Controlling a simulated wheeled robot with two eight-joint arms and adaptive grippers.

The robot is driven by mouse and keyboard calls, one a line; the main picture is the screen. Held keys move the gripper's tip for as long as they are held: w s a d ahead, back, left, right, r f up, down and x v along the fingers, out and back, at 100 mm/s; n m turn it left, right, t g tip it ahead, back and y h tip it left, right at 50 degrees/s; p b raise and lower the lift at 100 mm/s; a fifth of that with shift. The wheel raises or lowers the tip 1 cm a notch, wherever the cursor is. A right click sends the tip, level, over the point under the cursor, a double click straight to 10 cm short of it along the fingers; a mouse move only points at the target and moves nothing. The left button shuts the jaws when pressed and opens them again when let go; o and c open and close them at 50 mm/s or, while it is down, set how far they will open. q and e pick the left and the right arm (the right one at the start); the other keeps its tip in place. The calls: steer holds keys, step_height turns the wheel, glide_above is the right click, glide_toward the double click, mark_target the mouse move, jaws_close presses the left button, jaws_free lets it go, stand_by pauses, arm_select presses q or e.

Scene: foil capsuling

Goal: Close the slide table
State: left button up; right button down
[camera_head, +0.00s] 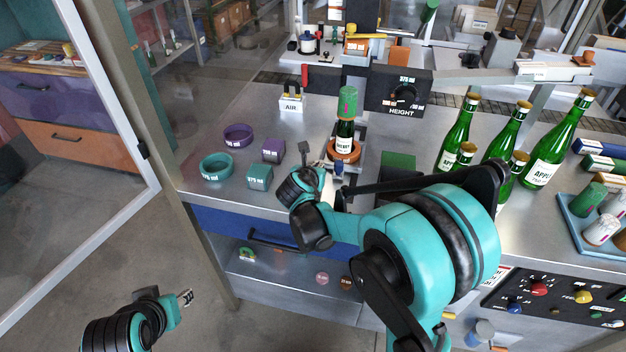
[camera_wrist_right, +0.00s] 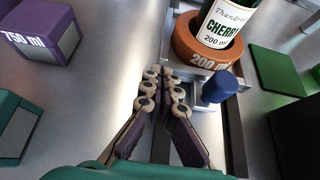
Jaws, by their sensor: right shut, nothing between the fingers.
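The slide table (camera_wrist_right: 192,76) is a grey metal carriage on dark rails. It bears an orange 200 ml ring (camera_wrist_right: 215,60) with a green Cherry bottle (camera_wrist_right: 222,22) upright in it. A blue knob (camera_wrist_right: 220,86) sticks out at the slide's front. My right gripper (camera_wrist_right: 165,75) is shut and empty, with its fingertips close to the slide's front, left of the knob; whether they touch cannot be told. My left gripper (camera_head: 187,297) is low, away from the bench; its opening is unclear.
Purple and teal rings (camera_head: 215,166) and blocks (camera_head: 260,177) stand on the bench left of the slide. A black HEIGHT box (camera_head: 398,92) stands behind. Several green bottles (camera_head: 458,130) and a blue tray (camera_head: 575,225) with capsules are to the right. A green pad (camera_wrist_right: 275,70) lies right of the slide.

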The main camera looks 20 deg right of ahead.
mark_target(325, 146)
steer(key=w+d, duration=0.2)
steer(key=w, duration=0.1)
steer(key=w+d, duration=0.1)
steer(key=w, duration=0.2)
steer(key=w+d, duration=0.2)
steer(key=w, duration=0.1)
steer(key=shift+w+d, duration=0.1)
steer(key=shift+d, duration=0.2)
steer(key=shift+w, duration=0.1)
